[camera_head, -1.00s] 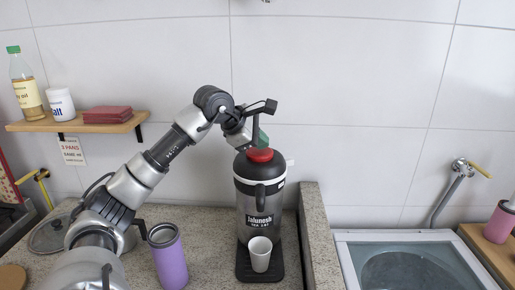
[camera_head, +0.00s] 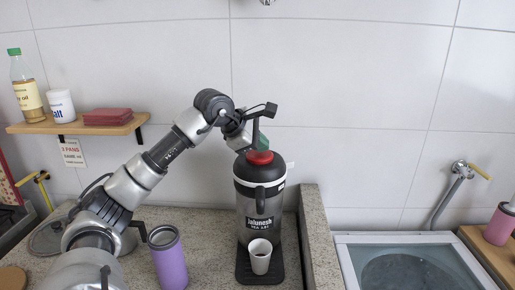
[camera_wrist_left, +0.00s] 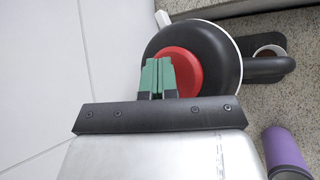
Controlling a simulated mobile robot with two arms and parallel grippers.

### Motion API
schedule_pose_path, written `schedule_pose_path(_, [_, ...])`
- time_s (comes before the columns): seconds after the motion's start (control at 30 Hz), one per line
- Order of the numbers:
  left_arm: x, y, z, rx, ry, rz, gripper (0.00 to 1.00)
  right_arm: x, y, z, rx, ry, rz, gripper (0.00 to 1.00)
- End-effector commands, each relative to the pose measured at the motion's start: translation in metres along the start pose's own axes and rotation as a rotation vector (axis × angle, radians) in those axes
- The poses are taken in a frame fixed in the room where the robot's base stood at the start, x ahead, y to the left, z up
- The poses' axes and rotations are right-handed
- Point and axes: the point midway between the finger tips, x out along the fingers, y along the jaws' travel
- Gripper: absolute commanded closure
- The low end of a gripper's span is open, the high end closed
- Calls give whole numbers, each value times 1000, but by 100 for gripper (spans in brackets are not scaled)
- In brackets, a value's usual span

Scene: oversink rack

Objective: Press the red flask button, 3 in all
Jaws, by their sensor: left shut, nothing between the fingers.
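The red flask button (camera_head: 260,158) sits on top of the black and grey flask (camera_head: 260,208), labelled Jalunesh, on the counter. My left gripper (camera_head: 262,147) is shut and empty, with its green fingertips at the top of the button, seemingly touching it. In the left wrist view the shut green fingers (camera_wrist_left: 157,77) overlap the red button (camera_wrist_left: 184,66) and hide part of it. A white cup (camera_head: 260,255) stands upright under the spout, with dark liquid inside. My right gripper is not in view.
A black drip tray (camera_head: 243,272) lies under the cup. A purple tumbler (camera_head: 168,258) stands left of the flask. A low stone ledge (camera_head: 318,225) and a sink (camera_head: 410,238) are to the right. A wooden shelf (camera_head: 75,125) holds bottles on the left.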

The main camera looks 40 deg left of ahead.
Motion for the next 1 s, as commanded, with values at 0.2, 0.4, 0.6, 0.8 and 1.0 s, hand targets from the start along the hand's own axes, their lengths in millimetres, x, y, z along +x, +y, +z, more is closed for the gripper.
schedule_pose_path(0.2, [0,0,0,-1,2,-2,100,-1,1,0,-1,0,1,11])
schedule_pose_path(0.4, [-6,4,4,0,2,0,100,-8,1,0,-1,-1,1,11])
schedule_pose_path(0.6, [-21,15,15,0,1,1,100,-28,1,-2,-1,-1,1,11])
schedule_pose_path(0.8, [-35,26,25,0,0,2,100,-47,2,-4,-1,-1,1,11])
schedule_pose_path(1.0, [-44,32,32,0,0,1,100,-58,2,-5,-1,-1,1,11])
